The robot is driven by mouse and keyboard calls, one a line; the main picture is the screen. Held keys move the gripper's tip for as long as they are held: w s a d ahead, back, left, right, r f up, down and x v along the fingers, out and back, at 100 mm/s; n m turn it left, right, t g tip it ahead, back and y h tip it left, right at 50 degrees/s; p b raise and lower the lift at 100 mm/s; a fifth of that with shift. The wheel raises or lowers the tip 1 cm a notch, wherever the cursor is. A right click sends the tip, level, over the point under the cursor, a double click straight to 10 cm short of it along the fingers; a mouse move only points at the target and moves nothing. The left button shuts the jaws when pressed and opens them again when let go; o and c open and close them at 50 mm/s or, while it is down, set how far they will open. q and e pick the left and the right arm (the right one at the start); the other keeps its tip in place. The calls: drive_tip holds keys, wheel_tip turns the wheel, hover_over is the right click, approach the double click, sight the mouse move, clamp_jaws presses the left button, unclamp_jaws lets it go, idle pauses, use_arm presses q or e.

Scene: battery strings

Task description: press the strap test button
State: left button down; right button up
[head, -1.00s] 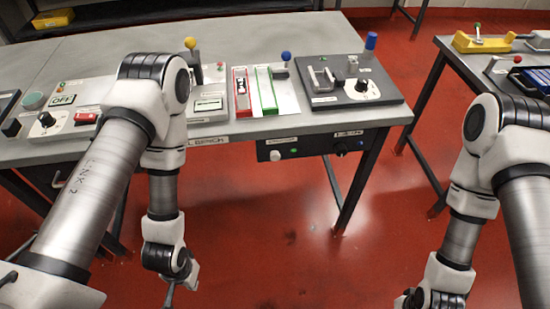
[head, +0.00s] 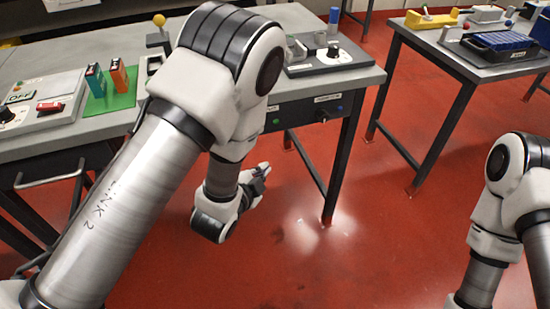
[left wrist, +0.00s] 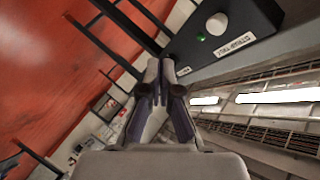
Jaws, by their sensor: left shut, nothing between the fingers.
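The strap test button (left wrist: 217,23) is a white round knob on a dark box (left wrist: 255,25) at the top of the left wrist view. A green light sits beside it and a white STRAP TEST label (left wrist: 234,46) below it. My left gripper (left wrist: 160,68) is shut and empty, lower left of the button and apart from it in that picture. In the head view the left gripper (head: 262,172) hangs before the bench front, below the under-bench panel (head: 300,110). My left arm hides part of that panel, and I cannot make out the button there. The right gripper is out of view.
The grey bench (head: 30,150) holds a green plate (head: 108,100) with a teal and an orange block. A black-based unit with a knob (head: 335,52) stands at its right end. A second table (head: 430,45) with a blue-filled tray stands right. Open red floor lies between.

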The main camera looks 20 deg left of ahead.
use_arm(q)
drive_tip(key=w+a+r+m+t+h+b, duration=0.1)
drive_tip(key=w+a+b, duration=0.1)
drive_tip(key=w, duration=0.7)
drive_tip(key=shift+a+r, duration=0.35)
drive_tip(key=shift+r, duration=0.05)
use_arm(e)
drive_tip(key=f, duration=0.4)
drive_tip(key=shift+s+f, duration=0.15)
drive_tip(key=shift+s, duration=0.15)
use_arm(q)
drive_tip(key=shift+a, duration=0.1)
idle(0.7)
drive_tip(key=shift+w+a, duration=0.15)
drive_tip(key=shift+w, duration=0.15)
drive_tip(key=shift+w+a, duration=0.35)
drive_tip(key=shift+w, duration=0.15)
idle(0.8)
drive_tip(key=shift+s+d, duration=0.6)
drive_tip(key=shift+s, duration=0.3)
